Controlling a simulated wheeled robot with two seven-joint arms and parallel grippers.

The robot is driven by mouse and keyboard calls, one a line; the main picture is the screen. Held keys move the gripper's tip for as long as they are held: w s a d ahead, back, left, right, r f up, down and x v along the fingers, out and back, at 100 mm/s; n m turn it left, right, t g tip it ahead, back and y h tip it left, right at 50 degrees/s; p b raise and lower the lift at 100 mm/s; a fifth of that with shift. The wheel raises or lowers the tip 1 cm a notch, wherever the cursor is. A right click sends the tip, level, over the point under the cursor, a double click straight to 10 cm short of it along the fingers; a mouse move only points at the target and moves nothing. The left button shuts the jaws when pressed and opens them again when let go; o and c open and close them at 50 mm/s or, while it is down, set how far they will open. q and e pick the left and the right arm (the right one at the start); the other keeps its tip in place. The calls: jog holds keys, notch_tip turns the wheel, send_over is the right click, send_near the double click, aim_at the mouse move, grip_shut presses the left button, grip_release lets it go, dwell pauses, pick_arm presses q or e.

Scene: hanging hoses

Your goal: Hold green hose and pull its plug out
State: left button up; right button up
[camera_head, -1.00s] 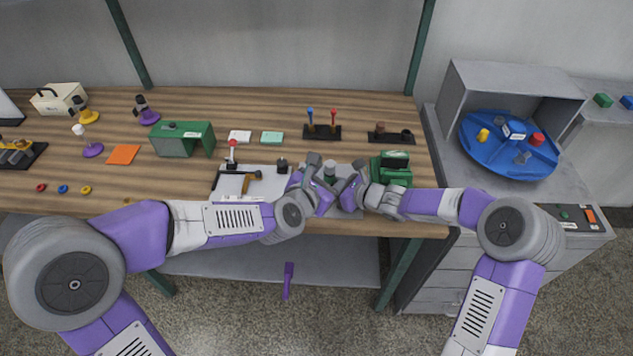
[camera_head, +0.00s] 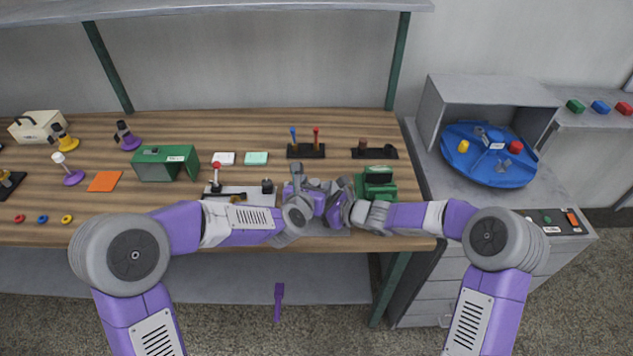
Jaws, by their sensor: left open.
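I cannot make out a green hose or its plug in the head view. My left gripper (camera_head: 301,186) is open above the front part of the wooden workbench (camera_head: 150,223), near its right end. My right gripper (camera_head: 338,207) is close beside it, to its right; its jaws are too small and overlapped to read. The two grippers cover part of a grey plate between them, so what lies there is hidden.
A green machine (camera_head: 375,184) stands right of my grippers. A grey board with a red-topped lever (camera_head: 216,174) is to their left. A black stand with blue and red handles (camera_head: 306,150) is behind. A blue turntable (camera_head: 489,160) sits in a grey cabinet.

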pick_arm(q)
jog(key=shift+x, duration=0.95)
jog(key=c, duration=1)
jog(key=shift+r, duration=0.75)
jog(key=shift+r, duration=2.25)
jog(key=shift+r, duration=0.1)
jog(key=shift+r, duration=1.35)
